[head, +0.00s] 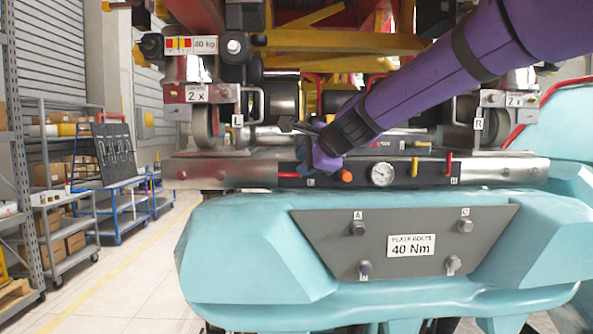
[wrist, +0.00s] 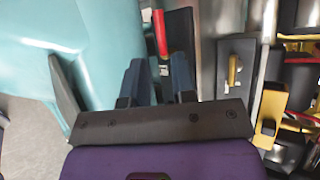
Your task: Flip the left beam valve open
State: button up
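The beam's black panel (head: 400,170) runs across the front above the teal body. At its left end a small red part (head: 290,175), probably the left valve's lever, shows beside my purple arm. In the wrist view a red lever (wrist: 160,33) lies just beyond the fingertips, roughly in line with the gap between them. My gripper (wrist: 157,65) is open, with two dark blue fingers apart and nothing between them. In the head view my wrist hides much of the valve, and contact cannot be told.
The teal body (head: 240,250) juts out below. Wheels and yellow framework crowd above. Carts and open floor (head: 130,285) are at left.

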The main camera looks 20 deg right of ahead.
jog(key=v, duration=0.4)
jog(key=shift+s+d+r, duration=0.1)
jog(key=shift+s+r, duration=0.1)
jog(key=shift+s, duration=0.1)
jog(key=s+d+f+n+g+h, duration=0.1)
jog(key=s+f+n+g, duration=0.1)
jog(key=s+f+n, duration=0.3)
jog(key=s+d+f+n+g+h, duration=0.1)
jog(key=s+f+n, duration=0.4)
jog(key=s, duration=0.8)
jog(key=s+f+n+g+h, duration=0.1)
jog(key=s+f+n+g, duration=0.2)
jog(key=s+f+n, duration=0.2)
jog(key=s+n, duration=0.3)
jog(key=s, duration=0.1)
jog(key=shift+s+d+g, duration=0.3)
jog(key=shift+s+d, duration=0.1)
